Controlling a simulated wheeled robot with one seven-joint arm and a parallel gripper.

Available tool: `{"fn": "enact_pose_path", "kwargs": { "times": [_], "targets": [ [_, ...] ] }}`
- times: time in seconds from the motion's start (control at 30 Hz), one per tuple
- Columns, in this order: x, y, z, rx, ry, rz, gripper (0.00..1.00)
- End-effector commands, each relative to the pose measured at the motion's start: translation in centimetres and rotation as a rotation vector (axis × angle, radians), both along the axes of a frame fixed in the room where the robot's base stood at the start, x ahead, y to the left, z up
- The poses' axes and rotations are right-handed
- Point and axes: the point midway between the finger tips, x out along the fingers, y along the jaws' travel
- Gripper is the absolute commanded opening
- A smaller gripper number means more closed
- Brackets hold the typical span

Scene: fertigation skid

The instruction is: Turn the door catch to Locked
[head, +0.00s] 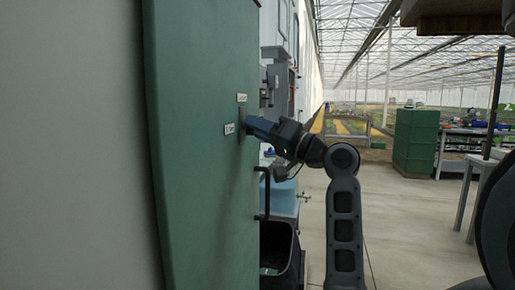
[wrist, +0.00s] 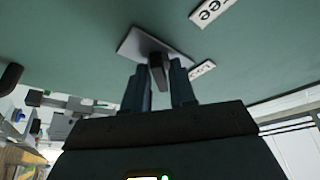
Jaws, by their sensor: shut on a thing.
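The green door (head: 200,150) fills the left of the head view, seen at a steep angle. In the wrist view the door catch has a grey plate (wrist: 134,42) on the door and a dark turning piece (wrist: 157,68) standing out from it. My gripper (head: 247,123) is at the catch, with its two fingers (wrist: 159,84) shut on the turning piece from both sides. A white label reading "Free" (wrist: 212,11) is at upper right in the wrist view. A second label beginning "Lo" (wrist: 202,69) is partly hidden by the right finger. Which label the catch points to is unclear.
A dark door handle (head: 264,192) is below my gripper. A blue container (head: 284,195) and a black bin (head: 277,247) stand beyond the door's edge. A green cabinet (head: 415,140) and benches stand farther back.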

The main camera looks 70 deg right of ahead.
Motion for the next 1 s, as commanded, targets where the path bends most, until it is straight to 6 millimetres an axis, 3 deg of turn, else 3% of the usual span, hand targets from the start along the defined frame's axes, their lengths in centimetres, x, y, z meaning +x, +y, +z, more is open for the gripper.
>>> {"fn": "enact_pose_path", "kwargs": {
  "times": [0.03,0.6,1.0],
  "targets": [
    [-0.06,-0.13,-0.93,-0.044,-0.005,-0.001,0.0],
    [-0.03,-0.42,-0.78,-0.54,-0.043,-0.001,0.0],
    [-0.01,-0.49,-0.43,-0.713,-0.054,-0.001,0.0]
  ]
}}
